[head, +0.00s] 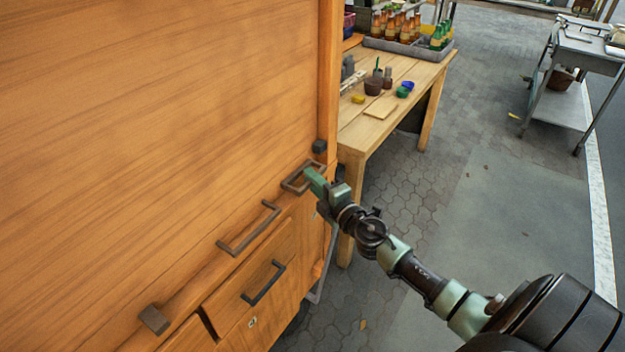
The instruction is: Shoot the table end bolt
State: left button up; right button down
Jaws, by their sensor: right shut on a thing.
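A wooden cabinet (160,120) with a large panel fills the left of the head view. On its ledge, at the end near the work table, is a dark metal U-shaped handle (291,187), which looks like the table end bolt. My right gripper (313,179) has its green fingers shut on this handle and hides part of it. A small dark block (319,146) sits just beyond the handle, near the panel's edge. How far the bolt is slid cannot be told. My left gripper is not in view.
A similar handle (248,229) and another dark block (154,320) lie along the ledge. A drawer handle (264,283) is below. A work table (362,135) with bowls and a bottle tray (412,50) stands behind. Paved floor at right is open, before a metal cart (588,55).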

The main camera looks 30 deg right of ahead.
aim_at(325, 171)
jog(key=shift+d+f, duration=0.1)
jog(key=shift+f, duration=0.05)
jog(key=d, duration=0.1)
jog(key=w+d+b, duration=0.1)
jog(key=d, duration=0.1)
jog(key=w+d+b, duration=0.1)
jog(key=shift+d, duration=0.35)
jog(key=c, duration=1.7)
grip_release()
jog(key=shift+r, duration=0.2)
jog(key=o, duration=0.3)
jog(key=shift+f, duration=0.1)
jog(key=shift+o, duration=0.2)
jog(key=shift+s, duration=0.5)
jog(key=s, duration=0.6)
jog(key=shift+s+b, duration=0.35)
jog(key=shift+s, duration=0.05)
